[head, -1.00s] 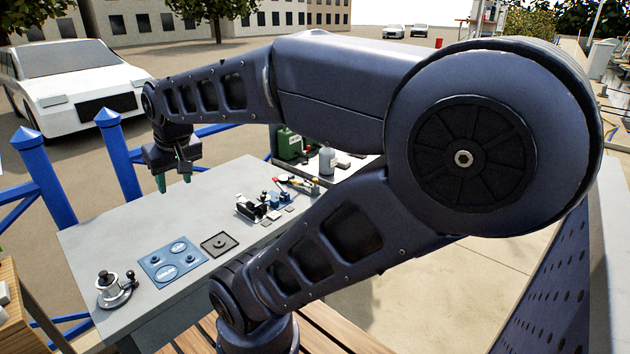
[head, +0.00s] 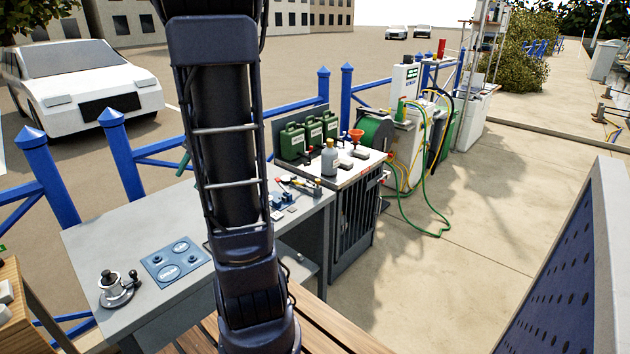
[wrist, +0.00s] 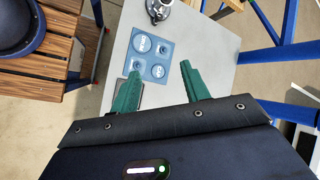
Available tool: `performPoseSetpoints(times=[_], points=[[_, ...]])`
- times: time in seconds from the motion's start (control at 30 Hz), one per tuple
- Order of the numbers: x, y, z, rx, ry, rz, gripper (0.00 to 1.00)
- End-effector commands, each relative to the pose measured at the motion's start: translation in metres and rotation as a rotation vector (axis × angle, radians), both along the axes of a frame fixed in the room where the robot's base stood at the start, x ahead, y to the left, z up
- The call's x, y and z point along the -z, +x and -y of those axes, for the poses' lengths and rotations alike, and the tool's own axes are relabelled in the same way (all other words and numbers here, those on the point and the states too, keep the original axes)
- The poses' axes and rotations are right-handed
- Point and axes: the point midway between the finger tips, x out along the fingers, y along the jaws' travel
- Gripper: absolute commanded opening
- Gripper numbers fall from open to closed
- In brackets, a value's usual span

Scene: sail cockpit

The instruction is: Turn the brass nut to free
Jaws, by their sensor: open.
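I cannot make out a brass nut in either view. A blue plate (head: 174,261) with oval labels and dark knobs lies on the grey bench (head: 120,228); the plate also shows in the wrist view (wrist: 148,48). A winch-like metal fitting with a handle (head: 116,288) stands at the bench's near left corner. My gripper (wrist: 159,69) is open and empty, its two green fingers apart over the bench and pointing toward the blue plate. In the head view my arm hides most of the gripper. A dark square plate (wrist: 121,99) is partly hidden behind the left finger.
Small tools (head: 300,184) lie at the bench's far right, partly behind my arm. Beyond stands a cabinet (head: 350,215) with green cans (head: 308,134), a grey bottle (head: 330,158) and an orange funnel (head: 356,136). A blue railing (head: 120,155) runs behind the bench.

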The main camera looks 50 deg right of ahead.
Motion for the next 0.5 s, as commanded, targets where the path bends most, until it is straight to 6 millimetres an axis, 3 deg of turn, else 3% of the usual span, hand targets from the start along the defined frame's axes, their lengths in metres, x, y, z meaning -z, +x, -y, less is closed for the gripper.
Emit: performPoseSetpoints(times=[0.27, 0.5], points=[[0.022, 0.035, 0.068, 0.299, 0.273, -0.056, 0.46], [0.046, 0.053, 0.143, 0.558, 0.505, -0.061, 0.46]])
